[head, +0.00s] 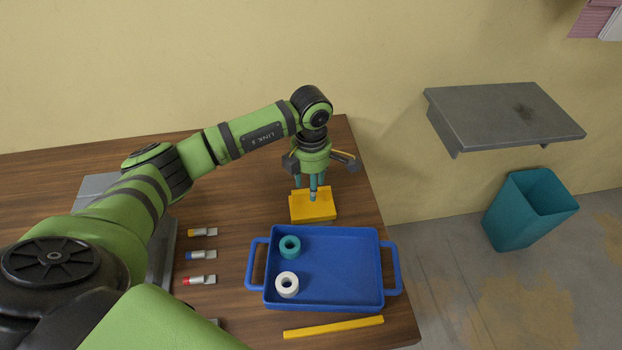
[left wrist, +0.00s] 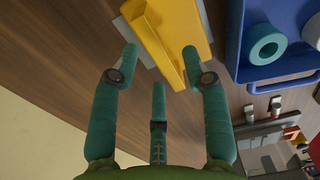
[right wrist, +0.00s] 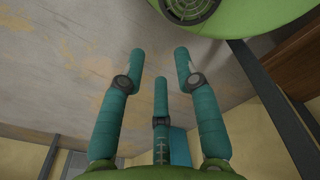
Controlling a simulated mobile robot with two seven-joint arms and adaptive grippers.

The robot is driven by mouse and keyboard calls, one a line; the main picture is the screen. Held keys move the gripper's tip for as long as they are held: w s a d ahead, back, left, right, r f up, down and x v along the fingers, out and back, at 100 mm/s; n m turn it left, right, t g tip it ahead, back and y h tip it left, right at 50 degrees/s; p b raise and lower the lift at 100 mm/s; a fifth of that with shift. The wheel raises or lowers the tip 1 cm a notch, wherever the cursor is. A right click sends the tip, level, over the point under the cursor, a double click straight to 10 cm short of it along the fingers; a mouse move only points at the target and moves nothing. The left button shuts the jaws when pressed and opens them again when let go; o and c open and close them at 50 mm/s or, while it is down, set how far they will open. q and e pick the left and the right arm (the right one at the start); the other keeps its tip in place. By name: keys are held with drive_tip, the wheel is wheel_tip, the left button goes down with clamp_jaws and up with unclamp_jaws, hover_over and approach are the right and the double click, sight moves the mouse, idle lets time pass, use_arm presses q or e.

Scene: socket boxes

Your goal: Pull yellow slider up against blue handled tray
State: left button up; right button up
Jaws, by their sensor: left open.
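The yellow slider (head: 318,211), a flat block with a raised ridge, lies on the wooden table just beyond the tray's far edge. It also shows in the left wrist view (left wrist: 165,45) on a grey strip. The blue handled tray (head: 340,297) stands nearer, with a narrow gap to the slider in the head view. My left gripper (head: 313,194) points down over the slider. Its fingers are spread around the ridge in the left wrist view (left wrist: 160,52); I cannot tell whether they touch it. My right gripper (right wrist: 160,52) has its fingers apart, empty, over the floor.
A teal ring (head: 290,246) and a white ring (head: 287,285) lie in the tray. A yellow bar (head: 334,327) lies along its near side. Several small coloured-ended pieces (head: 201,255) lie left of it. A grey wall shelf (head: 500,115) and teal bin (head: 525,215) are right.

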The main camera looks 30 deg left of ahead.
sight(315, 206)
use_arm(q)
drive_tip(key=shift+f, duration=0.45)
clamp_jaws()
drive_tip(key=shift+s+d, duration=0.95)
drive_tip(key=shift+s, duration=0.3)
drive_tip(key=shift+s+d, duration=0.9)
drive_tip(key=shift+s, duration=0.3)
unclamp_jaws()
